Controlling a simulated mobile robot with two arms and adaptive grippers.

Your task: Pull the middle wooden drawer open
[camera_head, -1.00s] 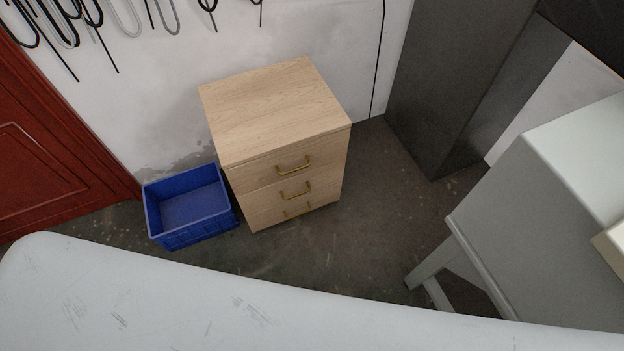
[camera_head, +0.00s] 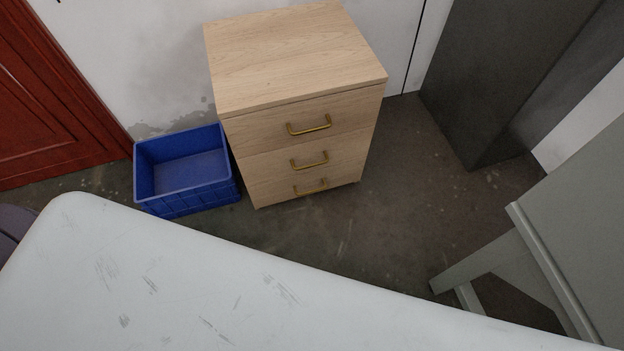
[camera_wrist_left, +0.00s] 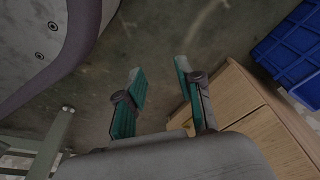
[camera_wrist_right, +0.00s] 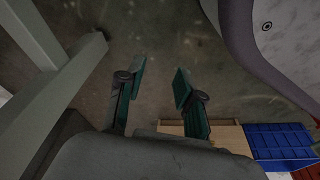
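The wooden drawer cabinet (camera_head: 295,55) stands against the wall in the head view, with three drawers stacked and brass handles. The middle drawer (camera_head: 270,165) is closed, and its handle (camera_head: 310,162) faces me. The cabinet also shows at the lower right of the left wrist view (camera_wrist_left: 270,130) and at the bottom of the right wrist view (camera_wrist_right: 232,139). My left gripper (camera_wrist_left: 158,78) is open and empty, with bare floor between its fingers. My right gripper (camera_wrist_right: 158,68) is open and empty over the floor too. Neither gripper shows in the head view.
A blue crate (camera_head: 187,205) stands on the floor left of the cabinet. A dark grey tall block (camera_head: 500,80) stands at the right. A grey table-like piece (camera_head: 580,220) is at the right edge. The floor (camera_head: 390,190) before the cabinet is clear.

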